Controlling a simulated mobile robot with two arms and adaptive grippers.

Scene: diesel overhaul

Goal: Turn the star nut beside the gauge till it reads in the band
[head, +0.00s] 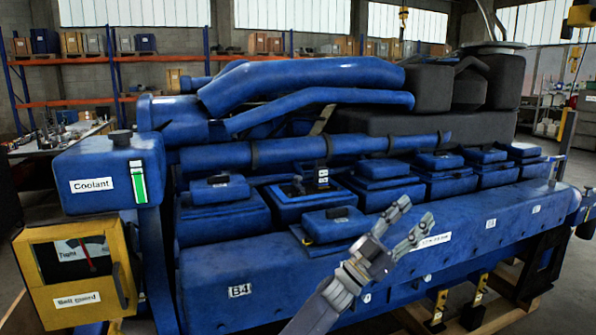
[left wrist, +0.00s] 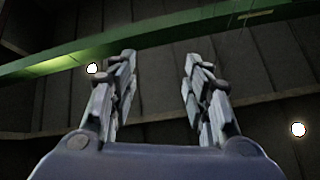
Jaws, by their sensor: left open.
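The gauge (head: 75,257) sits behind the window of a yellow box labelled "Belt guard" (head: 70,300) at the lower left of the head view. Its pale face carries the word "Tight" and has a red needle. The band and the exact reading are too small to tell. I cannot make out a star nut; a dark handle (head: 122,286) is on the box's right side. My left gripper (head: 415,212) is open and empty in front of the blue engine, well right of the gauge. In the left wrist view its fingers (left wrist: 159,62) are apart with nothing between them. My right gripper is not in view.
The big blue engine (head: 330,262) fills the middle, with several covers along its top. A blue coolant tank (head: 95,205) hangs above the yellow box. A workbench (head: 60,142) and racks (head: 200,95) stand behind. The left wrist view shows the roof and a green beam (left wrist: 60,62).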

